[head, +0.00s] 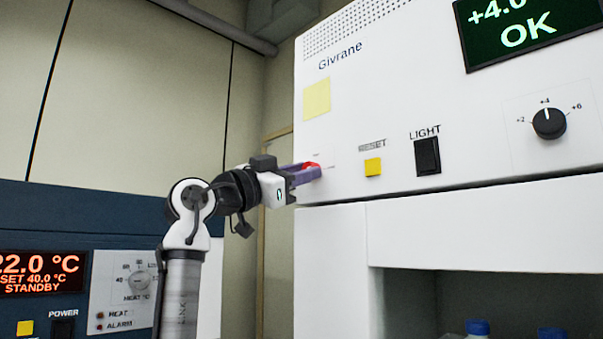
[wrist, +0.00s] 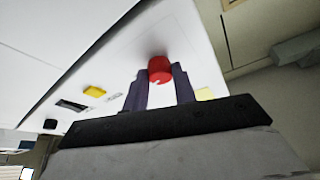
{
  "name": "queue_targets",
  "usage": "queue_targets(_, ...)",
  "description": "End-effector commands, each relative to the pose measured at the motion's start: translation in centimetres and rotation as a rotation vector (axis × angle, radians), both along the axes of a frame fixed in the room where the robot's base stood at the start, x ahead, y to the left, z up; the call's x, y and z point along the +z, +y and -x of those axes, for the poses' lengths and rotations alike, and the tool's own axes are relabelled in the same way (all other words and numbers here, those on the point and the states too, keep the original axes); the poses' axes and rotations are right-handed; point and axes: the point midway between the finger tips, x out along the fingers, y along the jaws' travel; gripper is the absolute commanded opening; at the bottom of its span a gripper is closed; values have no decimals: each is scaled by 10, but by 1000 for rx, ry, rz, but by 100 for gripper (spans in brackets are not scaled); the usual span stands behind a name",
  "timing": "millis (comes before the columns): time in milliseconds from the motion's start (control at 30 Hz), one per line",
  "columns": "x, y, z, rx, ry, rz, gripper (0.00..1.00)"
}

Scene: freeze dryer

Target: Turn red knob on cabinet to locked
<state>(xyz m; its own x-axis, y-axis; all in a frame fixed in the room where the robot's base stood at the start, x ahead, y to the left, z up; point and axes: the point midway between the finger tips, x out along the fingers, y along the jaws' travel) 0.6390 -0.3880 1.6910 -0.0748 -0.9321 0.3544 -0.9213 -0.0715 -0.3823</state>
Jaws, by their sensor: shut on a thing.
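The red knob (wrist: 160,69) sits on the white front panel of the cabinet (head: 420,80). In the head view only a bit of the red knob (head: 312,165) shows past my fingers. My gripper (head: 308,173) reaches the panel from the left, its purple fingers at the knob. In the wrist view my gripper (wrist: 161,78) has one finger on each side of the knob and is shut on it. The markings around the knob are too small to read, so I cannot tell which setting it points to.
Right of the knob are a yellow RESET button (head: 373,167), a black LIGHT switch (head: 427,156) and a black dial (head: 549,123). A yellow note (head: 317,99) is above. A blue unit with a red display (head: 42,274) stands at lower left. Blue-capped bottles (head: 477,327) stand in the opening below.

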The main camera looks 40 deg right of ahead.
Motion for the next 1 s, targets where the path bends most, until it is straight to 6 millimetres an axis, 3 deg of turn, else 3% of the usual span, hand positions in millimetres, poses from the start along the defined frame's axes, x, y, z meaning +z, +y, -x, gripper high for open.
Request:
queue_targets(400, 1, 0, -1, 0, -187, -15, 4)
queue_targets(967, 1, 0, -2, 1, -212, -18, 4)
queue_targets(1000, 1, 0, -2, 1, -212, -18, 32)
